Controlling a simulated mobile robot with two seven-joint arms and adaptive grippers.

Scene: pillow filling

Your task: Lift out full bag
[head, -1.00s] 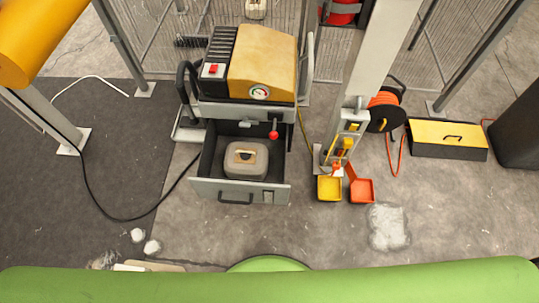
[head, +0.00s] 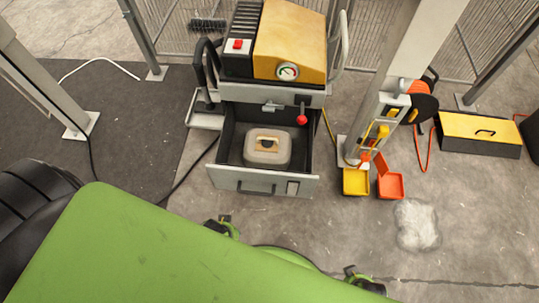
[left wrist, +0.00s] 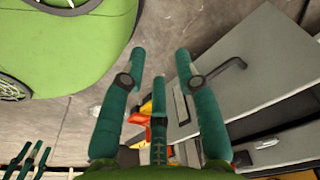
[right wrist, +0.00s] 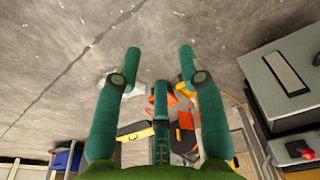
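A rounded pale grey bag-like bundle (head: 268,148) with a tan patch and a dark handle sits inside the open drawer (head: 232,180) under the yellow-topped machine (head: 290,40). My left gripper (left wrist: 160,58) is open and empty in the left wrist view. The drawer's grey front and its dark handle (left wrist: 228,72) show to the right of its fingers. My right gripper (right wrist: 159,55) is open and empty over bare floor in the right wrist view.
A white patch (head: 416,224) lies on the floor. A black and yellow toolbox (head: 480,134) stands farther right. A dark cable runs along the left floor.

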